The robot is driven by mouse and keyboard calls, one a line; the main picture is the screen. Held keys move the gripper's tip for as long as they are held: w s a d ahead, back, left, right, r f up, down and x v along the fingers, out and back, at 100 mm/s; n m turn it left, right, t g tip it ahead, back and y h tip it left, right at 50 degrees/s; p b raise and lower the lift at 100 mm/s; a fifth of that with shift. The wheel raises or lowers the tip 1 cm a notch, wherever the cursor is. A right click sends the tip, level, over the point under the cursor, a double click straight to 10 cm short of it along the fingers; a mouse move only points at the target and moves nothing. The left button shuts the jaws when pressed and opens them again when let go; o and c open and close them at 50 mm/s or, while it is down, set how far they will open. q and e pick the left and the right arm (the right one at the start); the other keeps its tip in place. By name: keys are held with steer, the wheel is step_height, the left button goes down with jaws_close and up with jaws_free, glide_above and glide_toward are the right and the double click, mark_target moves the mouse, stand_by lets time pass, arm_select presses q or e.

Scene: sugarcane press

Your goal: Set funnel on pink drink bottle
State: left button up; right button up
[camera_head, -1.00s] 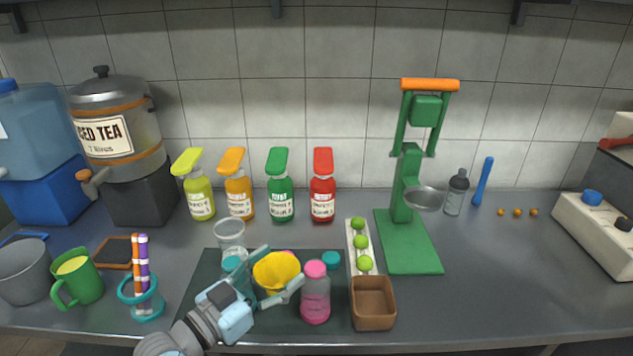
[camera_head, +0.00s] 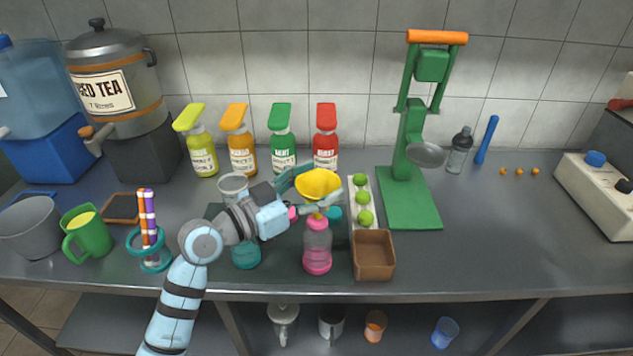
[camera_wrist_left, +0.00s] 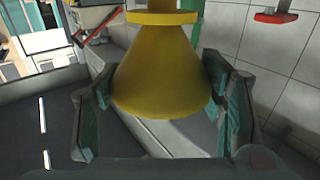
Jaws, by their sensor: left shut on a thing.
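The yellow funnel (camera_head: 318,183) is held by my left gripper (camera_head: 312,194), its fingers on both sides of the cone. It is upright, wide mouth up, directly above the pink drink bottle (camera_head: 317,250) in the head view. The bottle stands upright on the dark mat, its pink top just below the funnel's spout. I cannot tell whether spout and bottle touch. In the left wrist view the funnel (camera_wrist_left: 160,75) fills the space between the fingers of my left gripper (camera_wrist_left: 160,105). The bottle is not discernible there. My right gripper is not in view.
A brown box (camera_head: 374,262) stands right of the bottle, with a tray of green limes (camera_head: 362,190) behind. A teal-lidded container (camera_head: 246,256) is to the left. The green press (camera_head: 408,195) and four-coloured row of syrup bottles (camera_head: 283,150) stand behind.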

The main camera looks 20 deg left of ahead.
arm_select(q)
steer(key=shift+f+b, duration=0.45)
steer(key=shift+f, duration=0.4)
steer(key=shift+s, duration=0.15)
steer(key=o, duration=1.1)
steer(key=o, duration=0.3)
